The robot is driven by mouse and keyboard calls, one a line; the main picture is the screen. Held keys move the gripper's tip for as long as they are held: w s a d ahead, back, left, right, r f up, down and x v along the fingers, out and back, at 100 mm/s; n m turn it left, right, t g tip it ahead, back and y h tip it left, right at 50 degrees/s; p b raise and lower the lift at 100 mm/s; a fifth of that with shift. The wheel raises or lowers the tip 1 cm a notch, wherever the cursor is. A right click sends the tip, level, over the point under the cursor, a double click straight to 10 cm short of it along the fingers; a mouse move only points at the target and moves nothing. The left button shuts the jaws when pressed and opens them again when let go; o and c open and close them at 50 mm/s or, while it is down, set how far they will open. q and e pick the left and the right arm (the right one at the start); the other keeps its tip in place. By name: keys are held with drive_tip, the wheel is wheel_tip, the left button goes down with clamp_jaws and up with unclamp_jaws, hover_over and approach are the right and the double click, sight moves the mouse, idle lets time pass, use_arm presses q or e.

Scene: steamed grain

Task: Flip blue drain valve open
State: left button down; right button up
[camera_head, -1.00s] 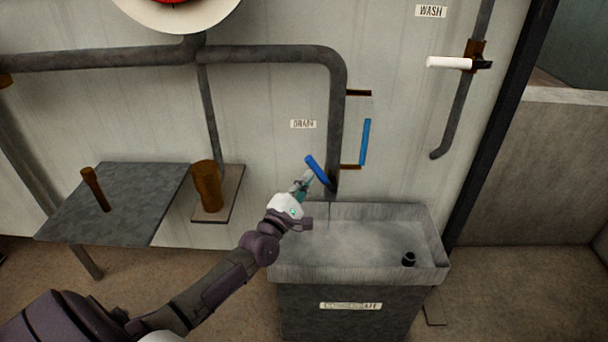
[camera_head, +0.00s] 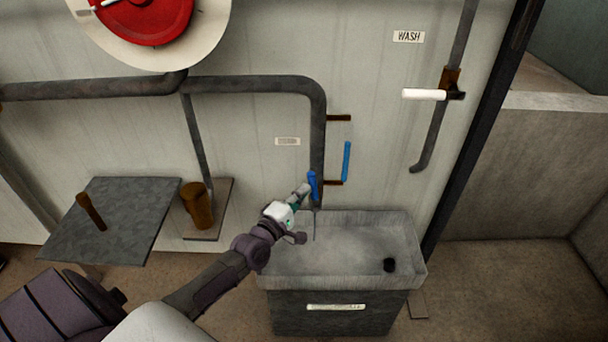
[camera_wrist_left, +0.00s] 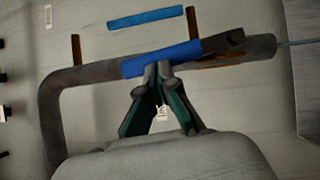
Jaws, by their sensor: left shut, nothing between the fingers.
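The blue drain valve handle (camera_head: 312,186) stands nearly upright against the lower end of the grey drain pipe (camera_head: 318,130). In the left wrist view the handle (camera_wrist_left: 160,59) lies nearly along the pipe (camera_wrist_left: 100,72), slightly tilted. My left gripper (camera_head: 305,191) is at the handle's left side. In the wrist view its fingertips (camera_wrist_left: 157,70) are together against or very close to the handle's edge, with nothing between them; contact is hard to tell. A thin line, perhaps water, runs from the pipe's open end. My right gripper is not in view.
A grey basin (camera_head: 416,262) stands below the pipe. A blue bar (camera_head: 347,161) sits right of the pipe between brown brackets. A white-handled valve (camera_head: 424,94) hangs under the WASH label (camera_head: 409,36). A grey table (camera_head: 130,215) and brown cylinder (camera_head: 198,206) are left.

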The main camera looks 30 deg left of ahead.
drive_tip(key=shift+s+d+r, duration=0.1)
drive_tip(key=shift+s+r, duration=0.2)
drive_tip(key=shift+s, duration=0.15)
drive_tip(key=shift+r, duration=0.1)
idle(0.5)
drive_tip(key=shift+p, duration=0.3)
